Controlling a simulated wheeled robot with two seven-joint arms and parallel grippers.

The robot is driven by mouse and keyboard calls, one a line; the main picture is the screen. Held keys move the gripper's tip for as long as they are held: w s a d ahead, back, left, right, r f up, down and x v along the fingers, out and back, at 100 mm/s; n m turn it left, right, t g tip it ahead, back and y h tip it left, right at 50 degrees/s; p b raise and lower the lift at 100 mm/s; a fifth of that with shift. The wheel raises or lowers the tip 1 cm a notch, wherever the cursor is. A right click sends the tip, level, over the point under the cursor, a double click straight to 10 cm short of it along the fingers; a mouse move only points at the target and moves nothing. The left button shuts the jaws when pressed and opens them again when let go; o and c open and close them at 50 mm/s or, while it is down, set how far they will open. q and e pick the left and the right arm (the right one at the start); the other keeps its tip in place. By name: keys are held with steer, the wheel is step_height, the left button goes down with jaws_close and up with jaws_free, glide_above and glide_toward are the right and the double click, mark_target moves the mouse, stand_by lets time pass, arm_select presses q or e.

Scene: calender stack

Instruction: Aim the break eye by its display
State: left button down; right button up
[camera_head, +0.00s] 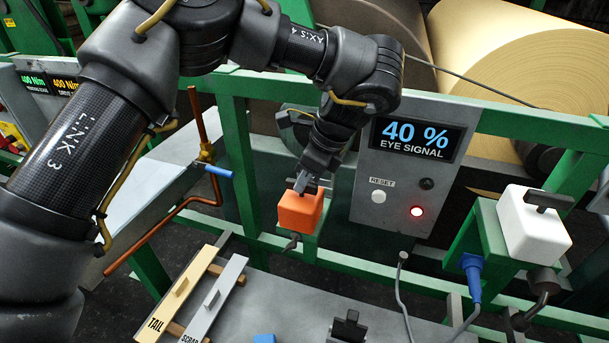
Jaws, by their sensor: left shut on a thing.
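The break eye looks to be the orange box (300,212) in front of the grey panel. My left gripper (304,186) comes down from above and is shut on a small dark tab on its top. A display (416,138) on the panel reads "40 % EYE SIGNAL". Below it are a white RESET button (379,196), a dark knob and a lit red lamp (417,211). A white box (532,224) with a dark tab on top sits on a green bracket at the right. My right gripper is not in view.
Green frame rails (245,160) cross the scene. A copper pipe with a blue-handled valve (219,171) stands left of the orange box. TAIL (178,297) and SCRAP (216,303) boards lie on the bench below. Cables hang at the right.

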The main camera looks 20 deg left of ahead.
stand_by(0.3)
arm_select(q)
steer(key=c, duration=1.4)
jaws_free()
steer(key=shift+c, duration=0.2)
steer(key=v, duration=1)
steer(key=shift+r, duration=0.4)
steer(key=shift+d, duration=0.15)
